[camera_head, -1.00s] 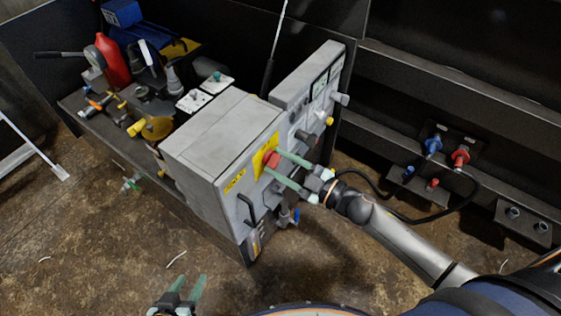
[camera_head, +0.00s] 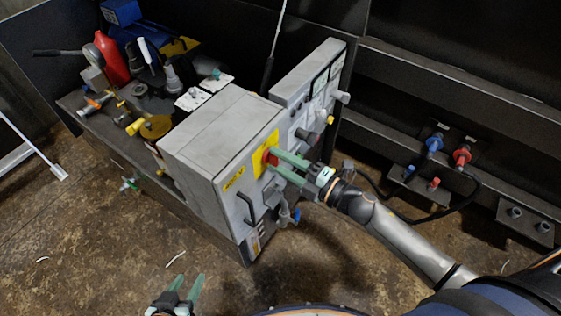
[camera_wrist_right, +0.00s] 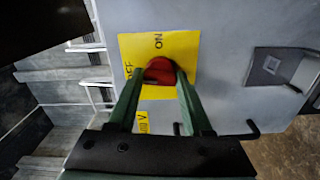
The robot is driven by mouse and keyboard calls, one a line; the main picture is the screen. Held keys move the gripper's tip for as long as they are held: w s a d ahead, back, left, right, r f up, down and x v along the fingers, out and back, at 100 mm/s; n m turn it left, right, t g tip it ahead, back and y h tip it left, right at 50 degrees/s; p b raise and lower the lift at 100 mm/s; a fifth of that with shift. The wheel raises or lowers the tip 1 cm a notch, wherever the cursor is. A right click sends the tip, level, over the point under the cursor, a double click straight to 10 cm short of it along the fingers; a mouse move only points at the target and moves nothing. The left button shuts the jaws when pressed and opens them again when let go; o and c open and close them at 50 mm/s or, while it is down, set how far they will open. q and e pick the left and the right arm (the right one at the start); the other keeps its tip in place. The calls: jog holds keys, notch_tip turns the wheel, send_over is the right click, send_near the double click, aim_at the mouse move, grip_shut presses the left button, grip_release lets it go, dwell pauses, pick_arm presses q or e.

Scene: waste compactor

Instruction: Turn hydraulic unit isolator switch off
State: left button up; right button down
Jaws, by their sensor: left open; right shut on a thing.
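The isolator switch is a red knob (camera_head: 269,158) on a yellow plate (camera_head: 260,153) on the front of a grey cabinet (camera_head: 212,135). In the right wrist view the red knob (camera_wrist_right: 159,70) sits between green fingers, with "ON" and partly hidden "OFF" lettering on the yellow plate (camera_wrist_right: 185,50). My right gripper (camera_head: 276,162) is shut on the knob, a finger on each side; it also shows in the right wrist view (camera_wrist_right: 158,82). The fingers hide part of the knob. My left gripper (camera_head: 187,287) is open and empty, low over the floor, away from the cabinet.
A black handle (camera_head: 247,208) is on the cabinet front below the switch. A second grey panel (camera_head: 312,85) with knobs stands behind right. Blue and red hose couplings (camera_head: 447,149) are at the right. Pumps and a red bottle (camera_head: 112,60) stand left.

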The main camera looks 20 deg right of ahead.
jog(key=shift+n, duration=0.8)
jog(key=c, duration=0.5)
grip_release()
jog(key=shift+c, duration=0.2)
jog(key=shift+o, duration=1.1)
jog(key=shift+s, duration=0.1)
